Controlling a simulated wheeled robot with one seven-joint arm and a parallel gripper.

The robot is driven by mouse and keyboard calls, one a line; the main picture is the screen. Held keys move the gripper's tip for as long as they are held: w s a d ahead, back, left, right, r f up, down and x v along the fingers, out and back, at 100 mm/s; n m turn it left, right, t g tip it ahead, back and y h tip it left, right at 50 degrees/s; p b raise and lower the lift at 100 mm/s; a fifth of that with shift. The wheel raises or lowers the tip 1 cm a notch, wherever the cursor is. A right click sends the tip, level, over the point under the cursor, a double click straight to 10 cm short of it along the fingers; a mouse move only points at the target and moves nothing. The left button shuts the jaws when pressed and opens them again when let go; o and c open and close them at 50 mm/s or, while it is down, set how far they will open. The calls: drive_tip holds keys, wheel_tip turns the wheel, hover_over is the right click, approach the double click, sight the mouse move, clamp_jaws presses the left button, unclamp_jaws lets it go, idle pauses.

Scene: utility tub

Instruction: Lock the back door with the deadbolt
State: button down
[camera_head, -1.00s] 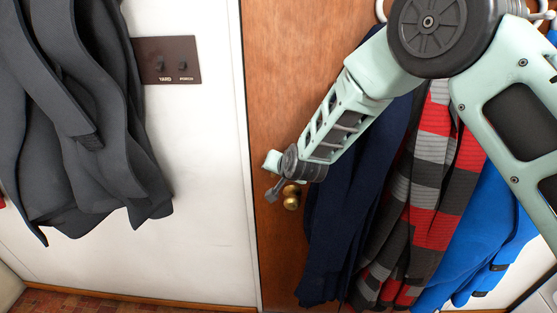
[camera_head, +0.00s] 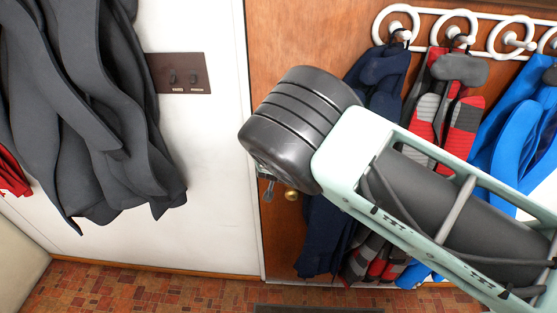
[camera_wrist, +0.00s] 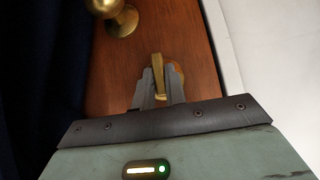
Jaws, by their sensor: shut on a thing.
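The brown wooden back door (camera_head: 290,35) is closed against the white wall. In the wrist view, the brass deadbolt thumb-turn (camera_wrist: 157,64) stands out from the door near its edge, with part of its round plate showing behind. My gripper (camera_wrist: 160,92) is shut on it, one grey finger on each side. The tab runs roughly in line with my fingers. Whether the bolt is thrown cannot be seen. A round brass knob (camera_wrist: 123,20) sits apart from the thumb-turn; it also shows in the head view (camera_head: 291,194). There my arm hides the deadbolt and most of my gripper (camera_head: 268,190).
Coats and a striped scarf (camera_head: 463,125) hang from a white hook rail (camera_head: 450,14) on the door, close to my arm. A grey coat (camera_head: 85,110) hangs at left beside a brown switch plate (camera_head: 179,73). A dark mat (camera_head: 315,309) lies on the brick-patterned floor.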

drive_tip(key=shift+w+r, duration=0.1)
drive_tip(key=shift+r, duration=0.1)
idle(0.4)
drive_tip(key=c, duration=1.4)
unclamp_jaws()
drive_tip(key=shift+c, duration=0.2)
drive_tip(key=shift+f, duration=0.1)
drive_tip(key=b+v, duration=0.1)
drive_tip(key=v, duration=1.6)
drive_tip(key=shift+s+r, duration=0.25)
drive_tip(key=shift+s, duration=0.05)
drive_tip(key=shift+a, duration=0.1)
